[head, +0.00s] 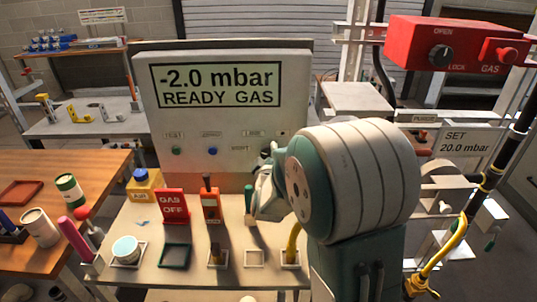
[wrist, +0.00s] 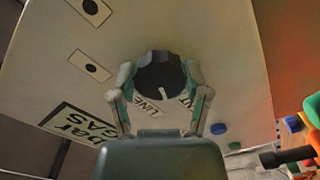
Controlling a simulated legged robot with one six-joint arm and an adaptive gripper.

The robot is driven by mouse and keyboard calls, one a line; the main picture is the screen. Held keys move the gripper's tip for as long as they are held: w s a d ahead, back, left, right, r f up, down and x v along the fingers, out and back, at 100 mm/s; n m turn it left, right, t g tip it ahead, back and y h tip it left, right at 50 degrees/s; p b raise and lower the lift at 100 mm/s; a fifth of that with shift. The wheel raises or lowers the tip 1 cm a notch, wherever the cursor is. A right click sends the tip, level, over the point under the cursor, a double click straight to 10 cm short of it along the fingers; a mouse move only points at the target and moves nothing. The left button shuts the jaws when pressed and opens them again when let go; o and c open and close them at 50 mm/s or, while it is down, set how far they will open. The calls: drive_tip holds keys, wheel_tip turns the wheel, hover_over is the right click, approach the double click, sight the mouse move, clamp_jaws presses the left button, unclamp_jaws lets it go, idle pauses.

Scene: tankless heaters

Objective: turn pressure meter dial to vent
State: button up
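The pressure meter (head: 225,118) is a light grey box; its display reads -2.0 mbar READY GAS in the head view. Its black round dial (wrist: 160,76) shows in the wrist view, with a white pointer mark toward the bottom of that picture, near a label reading LINE. Another label to the right is partly covered by a finger. My gripper (wrist: 160,74) has a fingertip at each side of the dial, and both appear to touch its rim. In the head view my gripper (head: 266,192) and wrist hide most of the dial.
Green (head: 176,152) and blue (head: 213,152) buttons sit left on the panel. A red GAS OFF sign (head: 172,205) and several small items stand on the bench below. A red gas box (head: 457,44) and yellow hose (head: 445,245) are at right.

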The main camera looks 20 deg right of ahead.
drive_tip(key=o, duration=0.4)
drive_tip(key=shift+w+a, duration=0.15)
drive_tip(key=v, duration=0.7)
drive_tip(key=shift+s, duration=0.25)
drive_tip(key=shift+a+f, duration=0.1)
drive_tip(key=shift+a, duration=0.1)
